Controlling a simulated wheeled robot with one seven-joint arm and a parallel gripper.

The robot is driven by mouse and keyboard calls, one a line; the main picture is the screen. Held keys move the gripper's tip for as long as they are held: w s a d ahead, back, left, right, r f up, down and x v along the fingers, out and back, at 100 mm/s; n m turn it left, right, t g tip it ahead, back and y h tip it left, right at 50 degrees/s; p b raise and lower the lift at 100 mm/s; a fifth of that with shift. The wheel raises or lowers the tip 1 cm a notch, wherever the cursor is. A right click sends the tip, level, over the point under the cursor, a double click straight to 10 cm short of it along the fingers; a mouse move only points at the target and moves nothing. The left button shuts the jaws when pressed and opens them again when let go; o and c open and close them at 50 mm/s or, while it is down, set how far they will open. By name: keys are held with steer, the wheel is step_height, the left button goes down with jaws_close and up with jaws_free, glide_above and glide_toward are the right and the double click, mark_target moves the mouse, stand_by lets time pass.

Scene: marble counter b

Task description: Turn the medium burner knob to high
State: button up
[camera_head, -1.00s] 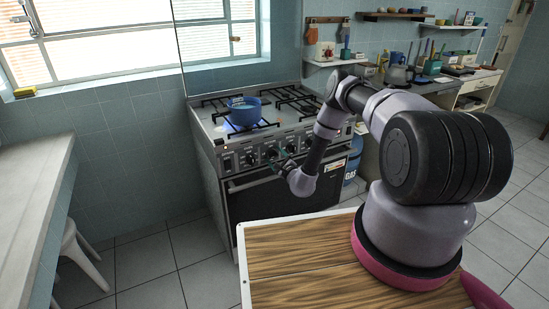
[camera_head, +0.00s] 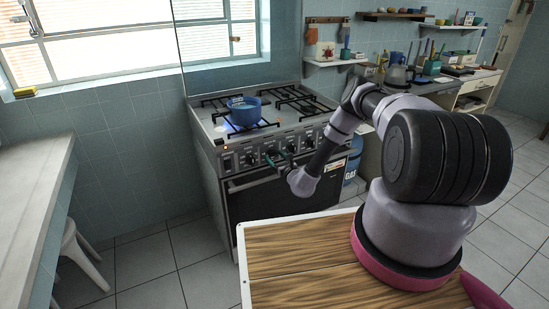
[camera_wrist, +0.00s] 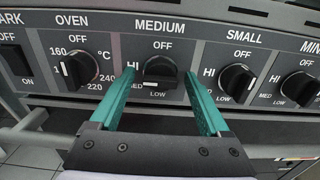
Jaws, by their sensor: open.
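The medium burner knob (camera_wrist: 160,72) is black and sits under the word MEDIUM on the stove's front panel. A pale mark shows low on its face; its exact setting is hard to read. OFF is above it, HI to its left, MED and LOW below. My gripper (camera_wrist: 160,78) has its teal fingers open, one on each side of this knob. Whether they touch it I cannot tell. In the head view my gripper (camera_head: 278,158) is at the panel of the stove (camera_head: 276,145), and the knob is too small to make out there.
The oven knob (camera_wrist: 77,70) is close to the left finger and the small burner knob (camera_wrist: 238,80) is close to the right one. A blue pot (camera_head: 244,111) stands on the front left burner, with a blue glow beneath. A wooden-topped table (camera_head: 290,262) is in front.

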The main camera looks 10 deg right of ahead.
steer(key=v, duration=0.7)
stand_by(0.4)
